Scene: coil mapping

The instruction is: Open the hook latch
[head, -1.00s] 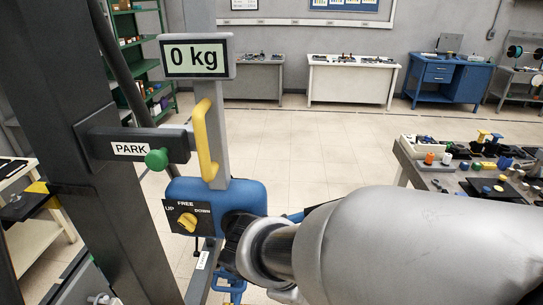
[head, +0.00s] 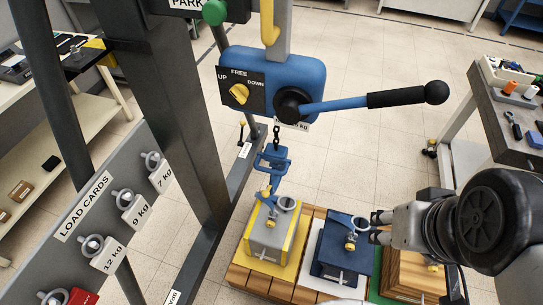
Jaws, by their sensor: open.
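The blue hook (head: 270,178) hangs on a short chain below the blue hoist body (head: 310,75), with a blue block (head: 273,157) above it. It hangs close over a grey weight with yellow edges (head: 262,238). Its latch is too small to make out, and I cannot tell whether the hook touches the weight's ring (head: 286,203). My gripper (head: 375,227) is open, to the right of the hook, with its fingertips close to the ring of a dark blue weight (head: 335,262). I cannot tell whether they touch it.
The hoist lever (head: 345,103) sticks out to the right above the weights. A wooden block (head: 408,272) stands below my gripper. The weights rest on a slatted pallet (head: 283,285). A "LOAD CARDS" board (head: 75,215) is at left and a workbench (head: 490,105) at right.

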